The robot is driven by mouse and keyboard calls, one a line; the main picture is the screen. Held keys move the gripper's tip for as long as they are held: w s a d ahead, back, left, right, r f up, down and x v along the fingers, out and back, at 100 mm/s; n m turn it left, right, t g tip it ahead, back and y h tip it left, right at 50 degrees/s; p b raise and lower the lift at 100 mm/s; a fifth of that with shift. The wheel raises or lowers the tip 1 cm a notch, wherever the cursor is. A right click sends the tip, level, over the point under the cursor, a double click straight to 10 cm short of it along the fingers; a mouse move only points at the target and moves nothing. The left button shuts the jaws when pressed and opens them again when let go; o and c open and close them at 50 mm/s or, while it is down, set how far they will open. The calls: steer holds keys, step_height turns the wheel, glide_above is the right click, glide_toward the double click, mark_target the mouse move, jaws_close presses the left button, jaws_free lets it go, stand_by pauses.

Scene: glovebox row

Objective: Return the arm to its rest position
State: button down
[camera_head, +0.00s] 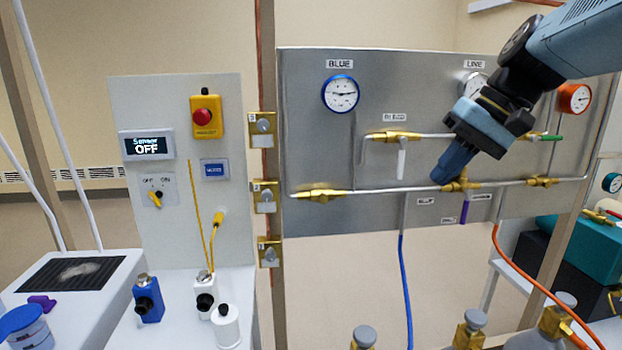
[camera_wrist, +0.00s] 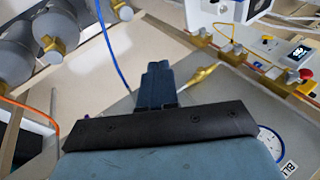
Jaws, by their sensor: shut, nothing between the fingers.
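My gripper (camera_head: 452,168) is in front of the grey metal gauge panel (camera_head: 320,240) in the head view, with my blue-grey arm coming in from the upper right. Its fingers are shut with nothing between them, and they point down and left. In the picture the fingertips overlap the lower pipe near a brass valve (camera_head: 455,186); I cannot tell whether they touch it. In the wrist view the closed fingers (camera_wrist: 158,82) show in the middle, with the panel (camera_wrist: 215,100) behind them. My arm hides part of the panel's upper right.
A blue-rimmed gauge (camera_head: 341,94) and an orange gauge (camera_head: 574,98) sit on the panel. A blue hose (camera_head: 405,290) and an orange hose (camera_head: 520,272) hang below. Gas cylinders (camera_head: 545,335) stand at the front right. A sensor display (camera_head: 148,145) reads OFF at left.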

steer(key=s+f+t+h, duration=0.3)
steer(key=s+f+h, duration=0.2)
steer(key=s+f, duration=0.2)
step_height(320, 180, down, 2)
steer(key=shift+d+f+n+h, duration=0.2)
steer(key=shift+f+n+h, duration=0.05)
steer(key=shift+n+h, duration=0.05)
stand_by(0.6)
